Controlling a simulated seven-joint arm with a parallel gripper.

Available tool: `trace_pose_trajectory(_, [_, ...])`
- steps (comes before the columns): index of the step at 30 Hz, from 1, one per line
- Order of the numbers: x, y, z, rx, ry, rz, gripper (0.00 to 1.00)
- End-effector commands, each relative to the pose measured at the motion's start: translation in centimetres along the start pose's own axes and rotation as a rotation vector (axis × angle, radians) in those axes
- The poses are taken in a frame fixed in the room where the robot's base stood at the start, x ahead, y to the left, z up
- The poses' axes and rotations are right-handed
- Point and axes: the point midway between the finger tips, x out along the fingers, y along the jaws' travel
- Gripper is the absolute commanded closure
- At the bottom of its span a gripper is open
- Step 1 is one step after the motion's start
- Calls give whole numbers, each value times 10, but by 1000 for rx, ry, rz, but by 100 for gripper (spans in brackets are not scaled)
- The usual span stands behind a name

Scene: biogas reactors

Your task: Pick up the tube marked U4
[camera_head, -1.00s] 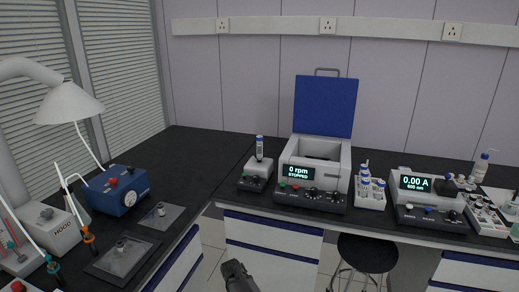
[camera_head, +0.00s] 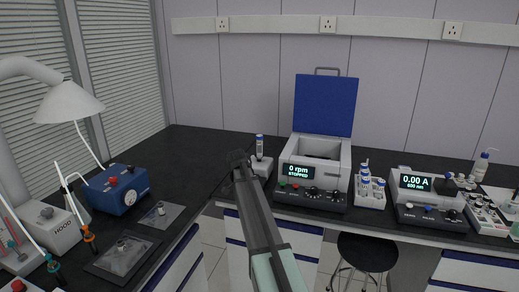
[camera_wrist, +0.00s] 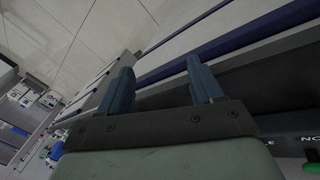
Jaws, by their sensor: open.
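I cannot read a U4 mark on any tube. One blue-capped tube (camera_head: 259,147) stands upright on a small grey mixer (camera_head: 262,167), which my arm partly hides. Several tubes with blue caps (camera_head: 365,178) stand in a white rack (camera_head: 371,201) right of the centrifuge. My gripper (camera_head: 238,156) is just left of the mixer, its jaws small and dark in the head view. In the wrist view my gripper (camera_wrist: 160,68) shows two blue fingers spread apart with nothing between them. No tube is clear in the wrist view.
The centrifuge (camera_head: 313,187) has its blue lid (camera_head: 325,106) raised and reads 0 rpm, stopped. A photometer (camera_head: 428,204) stands at the right. A blue pump box (camera_head: 117,190) and grey trays (camera_head: 122,255) are on the left bench. A stool (camera_head: 368,252) is below.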

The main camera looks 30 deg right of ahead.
Motion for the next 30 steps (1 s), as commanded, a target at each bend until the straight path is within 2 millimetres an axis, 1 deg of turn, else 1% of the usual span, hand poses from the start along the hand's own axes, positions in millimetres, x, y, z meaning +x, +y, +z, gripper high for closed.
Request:
trace_pose_trajectory(1, [-24, -6, -17, 50, 1, -13, 34])
trace_pose_trajectory(5, [-77, -15, -52, 201, -12, -45, 34])
trace_pose_trajectory(6, [-97, -20, -65, 258, -21, -58, 34])
trace_pose_trajectory(9, [-137, -31, -95, 394, -50, -88, 34])
trace_pose_trajectory(11, [-157, -38, -111, 467, -69, -105, 34])
trace_pose_trajectory(12, [-169, -42, -121, 513, -82, -116, 34])
trace_pose_trajectory(21, [-251, -76, -195, 832, -196, -180, 34])
trace_pose_trajectory(24, [-273, -84, -216, 921, -233, -193, 34])
trace_pose_trajectory(27, [-291, -89, -231, 988, -263, -203, 34])
trace_pose_trajectory(30, [-303, -91, -241, 1034, -285, -208, 34])
